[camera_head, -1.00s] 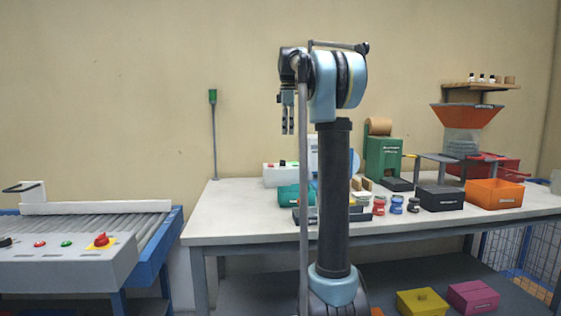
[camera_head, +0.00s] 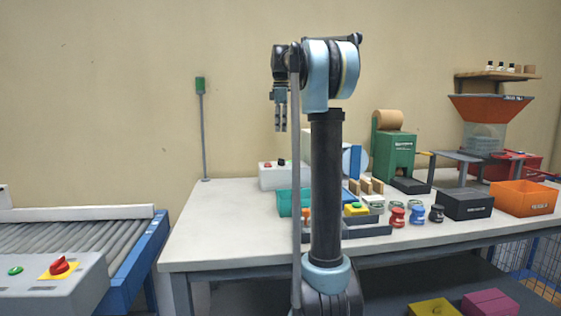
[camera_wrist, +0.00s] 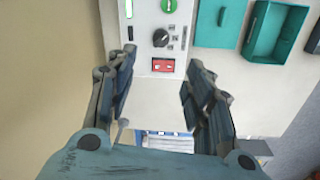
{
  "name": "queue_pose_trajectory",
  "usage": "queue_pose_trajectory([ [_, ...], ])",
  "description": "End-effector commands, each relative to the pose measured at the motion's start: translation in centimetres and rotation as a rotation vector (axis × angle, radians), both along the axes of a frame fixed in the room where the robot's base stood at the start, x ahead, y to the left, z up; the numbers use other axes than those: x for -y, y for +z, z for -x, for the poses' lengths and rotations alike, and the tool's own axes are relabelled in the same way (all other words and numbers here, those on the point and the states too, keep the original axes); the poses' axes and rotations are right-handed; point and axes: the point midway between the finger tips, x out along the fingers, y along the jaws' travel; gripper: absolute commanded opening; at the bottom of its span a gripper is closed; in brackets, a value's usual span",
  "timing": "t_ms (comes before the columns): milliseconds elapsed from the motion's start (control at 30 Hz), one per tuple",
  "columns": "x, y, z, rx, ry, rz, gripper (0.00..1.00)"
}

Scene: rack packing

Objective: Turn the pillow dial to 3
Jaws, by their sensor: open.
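A black round dial (camera_wrist: 161,38) with a pointer sits on a light grey machine panel (camera_wrist: 146,22) in the wrist view. Small marks surround it, too small to read. A green button (camera_wrist: 168,5) is above it and a red switch (camera_wrist: 163,66) below it. My gripper (camera_wrist: 159,62) is open and empty, its fingers spread on either side of the panel, not touching the dial. In the head view, my gripper (camera_head: 280,128) hangs pointing down, well above the white control box (camera_head: 273,178), where the dial's setting cannot be read.
A teal bin (camera_wrist: 215,22) stands right of the panel in the wrist view. The table (camera_head: 222,225) holds a tray, several small jars, a green machine (camera_head: 394,155), a dark box (camera_head: 466,204) and an orange bin (camera_head: 523,198). A roller conveyor (camera_head: 70,240) is at left.

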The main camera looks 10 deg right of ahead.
Motion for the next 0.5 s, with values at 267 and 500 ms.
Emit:
queue_pose_trajectory([
  [267, 0.1, -4.8, -0.3, 0.000, 0.000, 0.000, 0.47],
  [500, 0.1, -8.9, -0.5, 0.000, 0.000, 0.000, 0.47],
])
